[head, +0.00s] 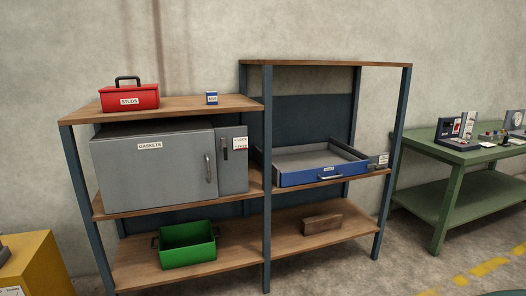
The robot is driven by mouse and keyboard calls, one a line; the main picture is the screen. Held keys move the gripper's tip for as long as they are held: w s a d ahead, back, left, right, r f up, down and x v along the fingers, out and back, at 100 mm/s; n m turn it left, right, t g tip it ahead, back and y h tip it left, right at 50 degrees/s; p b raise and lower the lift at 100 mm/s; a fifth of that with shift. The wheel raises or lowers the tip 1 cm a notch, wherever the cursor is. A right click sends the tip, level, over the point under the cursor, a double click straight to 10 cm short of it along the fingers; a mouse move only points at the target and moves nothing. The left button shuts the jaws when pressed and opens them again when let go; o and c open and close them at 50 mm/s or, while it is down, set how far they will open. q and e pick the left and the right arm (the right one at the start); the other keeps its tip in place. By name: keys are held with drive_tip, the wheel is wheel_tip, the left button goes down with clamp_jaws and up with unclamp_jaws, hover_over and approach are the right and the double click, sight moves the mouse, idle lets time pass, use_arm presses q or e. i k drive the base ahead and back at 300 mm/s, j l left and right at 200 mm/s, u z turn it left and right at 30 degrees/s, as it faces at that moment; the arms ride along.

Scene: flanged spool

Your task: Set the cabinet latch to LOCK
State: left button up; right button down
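The grey cabinet (150,178) labelled GASKETS stands on the middle shelf of the left rack, with its door shut and a vertical handle (208,168) at the door's right edge. On the narrow panel to the right of the door is a dark upright latch lever (224,148). A small white label with red and dark lettering (240,144) sits beside the lever; its words are too small to read surely. I cannot tell which setting the latch is at. Neither of my grippers is in view.
A red STUDS box (129,97) and small blue box (212,98) stand on the top shelf. A green bin (187,245) sits below the cabinet. A blue drawer tray (322,168) and brown block (322,224) are at right. Floor space shows before the green workbench (462,165).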

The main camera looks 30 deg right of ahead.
sight(225, 148)
drive_tip(key=z, duration=0.85)
drive_tip(key=i+l, duration=0.25)
drive_tip(key=i, duration=0.25)
drive_tip(key=i+l, duration=0.25)
drive_tip(key=i, duration=0.2)
drive_tip(key=i+l, duration=0.2)
drive_tip(key=i, duration=0.3)
drive_tip(key=i+l+z, duration=0.1)
drive_tip(key=i+l, duration=0.15)
drive_tip(key=i, duration=0.2)
drive_tip(key=i+l, duration=0.2)
drive_tip(key=i, duration=0.3)
